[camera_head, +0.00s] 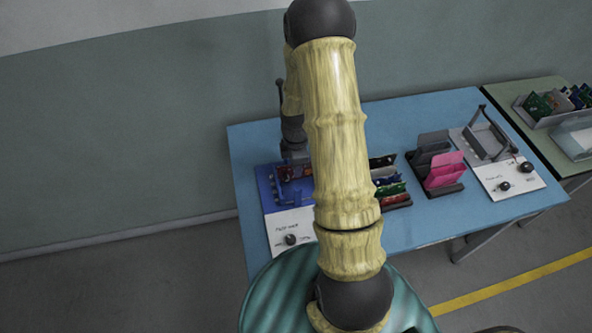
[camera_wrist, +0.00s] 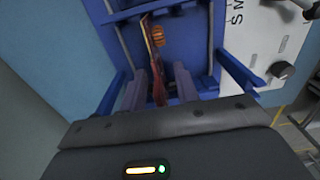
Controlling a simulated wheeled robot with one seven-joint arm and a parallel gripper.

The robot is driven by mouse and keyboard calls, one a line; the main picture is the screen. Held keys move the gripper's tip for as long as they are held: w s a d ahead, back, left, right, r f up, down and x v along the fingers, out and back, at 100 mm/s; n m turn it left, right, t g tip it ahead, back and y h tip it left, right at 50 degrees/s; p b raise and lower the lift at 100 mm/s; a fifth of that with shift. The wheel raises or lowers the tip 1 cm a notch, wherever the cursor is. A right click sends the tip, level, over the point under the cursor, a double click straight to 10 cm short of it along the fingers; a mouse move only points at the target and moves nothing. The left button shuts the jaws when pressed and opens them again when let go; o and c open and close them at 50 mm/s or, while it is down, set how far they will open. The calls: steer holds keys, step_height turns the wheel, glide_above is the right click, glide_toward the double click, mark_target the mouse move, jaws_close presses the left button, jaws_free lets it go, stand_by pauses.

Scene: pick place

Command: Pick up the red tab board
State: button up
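The red board (camera_wrist: 156,72) stands edge-on in the blue fixture (camera_wrist: 204,40) in the wrist view, with a copper-coloured coil on its right face. My gripper (camera_wrist: 159,70) is over it, one grey finger on each side, and a gap shows between the fingers and the board. In the head view the red board (camera_head: 287,173) shows small below my gripper (camera_head: 296,160), on the blue fixture (camera_head: 266,187) at the table's left. My arm hides part of the fixture there. Any tab on the board is too small to tell.
The fixture's white panel (camera_head: 283,226) with a black knob lies in front. Right of my arm stand a rack of coloured boards (camera_head: 393,188), a dark rack with pink boards (camera_head: 443,172) and another white-panel station (camera_head: 513,178). Bare blue table (camera_head: 432,214) lies in front of these.

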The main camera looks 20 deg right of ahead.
jaws_close()
steer(key=shift+r, duration=0.15)
step_height(320, 180, up, 10)
steer(key=shift+f, duration=0.15)
stand_by(0.6)
stand_by(0.4)
steer(key=shift+r+p, duration=1)
steer(key=shift+r, duration=0.3)
